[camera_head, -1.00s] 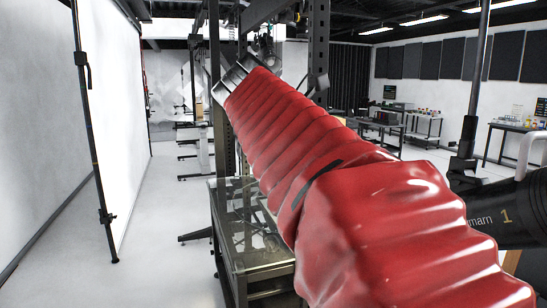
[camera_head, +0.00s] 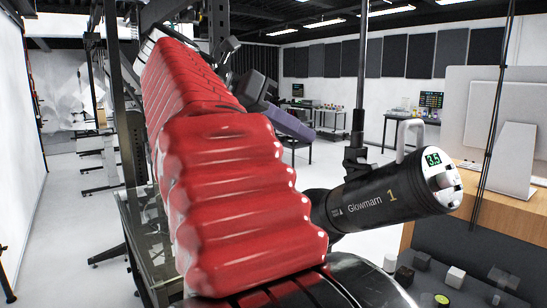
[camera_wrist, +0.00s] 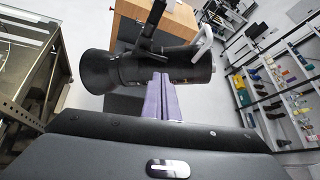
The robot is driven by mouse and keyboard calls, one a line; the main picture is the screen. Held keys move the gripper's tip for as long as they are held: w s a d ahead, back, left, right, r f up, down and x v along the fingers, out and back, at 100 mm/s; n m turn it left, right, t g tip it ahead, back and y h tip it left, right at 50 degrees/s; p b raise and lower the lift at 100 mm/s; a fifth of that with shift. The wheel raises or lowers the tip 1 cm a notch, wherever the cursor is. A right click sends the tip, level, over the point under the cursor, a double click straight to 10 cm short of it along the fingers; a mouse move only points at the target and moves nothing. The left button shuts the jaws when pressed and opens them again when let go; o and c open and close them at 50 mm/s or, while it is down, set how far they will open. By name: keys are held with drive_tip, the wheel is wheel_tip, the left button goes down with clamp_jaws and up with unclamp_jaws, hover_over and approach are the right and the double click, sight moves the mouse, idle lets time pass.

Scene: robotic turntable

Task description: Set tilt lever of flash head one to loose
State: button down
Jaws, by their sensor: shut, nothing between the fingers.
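Flash head one (camera_head: 385,200) is a black cylinder marked "Glowmarn 1", with a green "3.5" display on its end, right of my red-sleeved arm. It hangs from a black bracket (camera_head: 356,155) on a dark stand. A white curved handle (camera_head: 408,138) rises from its top. I cannot make out a tilt lever or its setting. My gripper (camera_head: 310,135) has purple fingers, shut and empty, behind and left of the bracket. In the wrist view the fingertips (camera_wrist: 161,76) overlap the flash head's barrel (camera_wrist: 140,68); contact cannot be told. The white handle (camera_wrist: 203,38) also shows there.
A wooden-topped desk (camera_head: 475,180) with a monitor stands at right. A metal-framed table (camera_head: 150,245) is at lower left, beside my arm. Shelves with coloured items (camera_wrist: 280,95) show at right in the wrist view.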

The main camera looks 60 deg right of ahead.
sight(350, 163)
drive_tip(key=x, duration=1.2)
drive_tip(key=shift+s+d+f, duration=0.2)
drive_tip(key=shift+d+f, duration=0.05)
drive_tip(key=shift+s+d+f, duration=0.15)
drive_tip(key=shift+d+f, duration=0.05)
drive_tip(key=shift+d, duration=0.1)
drive_tip(key=shift+s, duration=0.1)
drive_tip(key=shift+s+a+f+m+t, duration=0.15)
drive_tip(key=shift+a+f+m+t, duration=0.15)
drive_tip(key=shift+m+t, duration=0.3)
drive_tip(key=shift+s+f+m+t+h, duration=0.15)
drive_tip(key=shift+f+m+t+h, duration=0.45)
drive_tip(key=shift+m, duration=0.1)
drive_tip(key=shift+f, duration=0.3)
